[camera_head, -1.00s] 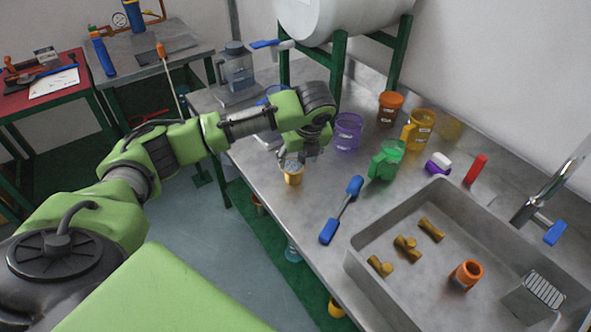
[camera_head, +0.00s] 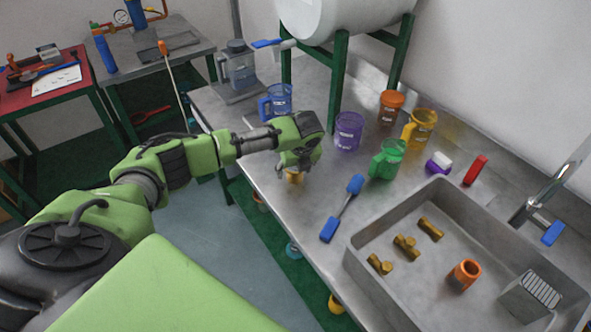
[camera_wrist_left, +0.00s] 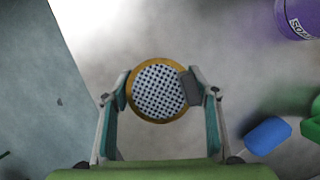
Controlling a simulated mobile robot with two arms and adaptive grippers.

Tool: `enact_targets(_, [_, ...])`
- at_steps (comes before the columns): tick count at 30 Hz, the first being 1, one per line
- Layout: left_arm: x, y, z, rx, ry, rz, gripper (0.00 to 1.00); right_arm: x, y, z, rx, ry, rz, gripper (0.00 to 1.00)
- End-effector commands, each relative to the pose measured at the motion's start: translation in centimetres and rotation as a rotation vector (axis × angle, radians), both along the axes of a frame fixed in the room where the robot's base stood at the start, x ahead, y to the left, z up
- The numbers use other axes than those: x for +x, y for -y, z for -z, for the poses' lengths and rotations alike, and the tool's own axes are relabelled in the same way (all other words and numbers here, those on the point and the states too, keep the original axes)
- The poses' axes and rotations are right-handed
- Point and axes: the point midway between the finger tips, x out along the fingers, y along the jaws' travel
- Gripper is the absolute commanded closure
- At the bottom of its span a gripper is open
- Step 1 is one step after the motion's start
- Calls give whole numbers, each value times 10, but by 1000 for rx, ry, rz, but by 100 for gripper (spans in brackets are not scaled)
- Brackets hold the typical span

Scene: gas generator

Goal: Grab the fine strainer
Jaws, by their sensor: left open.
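The fine strainer (camera_wrist_left: 158,90) shows in the left wrist view as a round checkered mesh with an orange-yellow rim. It lies between the fingertips of my open left gripper (camera_wrist_left: 157,88), near the counter's edge. The right fingertip overlaps the mesh in that view, and I cannot tell whether either finger touches it. In the head view, my left gripper (camera_head: 297,166) is above the strainer (camera_head: 295,178) and hides most of it. My right gripper is not in view.
A purple container (camera_head: 348,132), a green jug (camera_head: 387,160) and a blue-handled tool (camera_head: 342,208) are on the counter to the right. A blue jug (camera_head: 277,101) stands behind my arm. The sink (camera_head: 365,275) is at the lower right.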

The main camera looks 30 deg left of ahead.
Motion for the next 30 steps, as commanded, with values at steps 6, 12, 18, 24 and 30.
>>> enact_targets(6, [0, 0, 0, 0, 0, 0, 74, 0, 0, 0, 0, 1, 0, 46])
enact_targets(12, [0, 0, -1, -1, 1, -1, 75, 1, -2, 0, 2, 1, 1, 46])
enact_targets(18, [0, 0, -1, -1, 1, -1, 83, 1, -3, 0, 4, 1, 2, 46])
enact_targets(24, [1, 0, -10, -2, 3, -1, 83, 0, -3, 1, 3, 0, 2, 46])
enact_targets(30, [-3, 2, -37, -1, 3, 1, 83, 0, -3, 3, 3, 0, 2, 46])
